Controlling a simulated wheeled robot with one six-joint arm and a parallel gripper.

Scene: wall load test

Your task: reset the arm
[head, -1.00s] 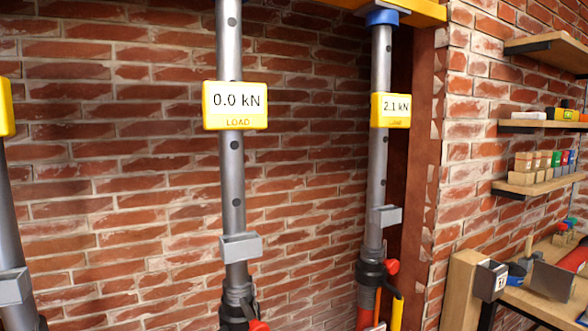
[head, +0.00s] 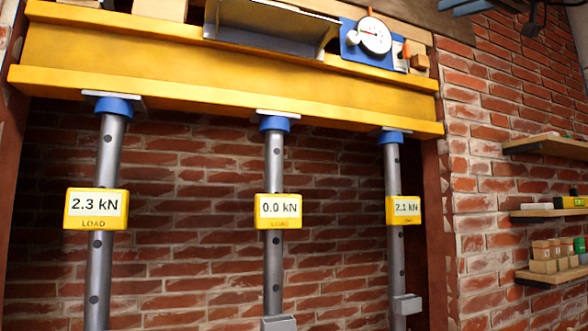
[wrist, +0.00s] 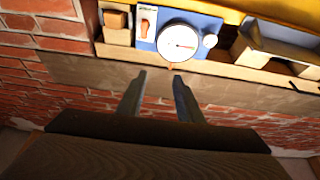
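My gripper (wrist: 160,76) shows in the wrist view with its two grey fingers apart and nothing between them. Beyond the fingertips is a round white dial gauge (wrist: 178,44) on a blue plate, with a gap of brick wall and ledge around it. The same dial gauge (head: 374,37) stands on top of the yellow beam (head: 230,65) in the head view. My arm is not clearly seen in the head view.
Three steel posts stand under the beam. Their yellow load displays read 2.3 kN (head: 96,209), 0.0 kN (head: 278,211) and 2.1 kN (head: 403,210). Wooden shelves (head: 548,146) with blocks project from the right wall. A grey metal channel (head: 265,28) lies on the beam.

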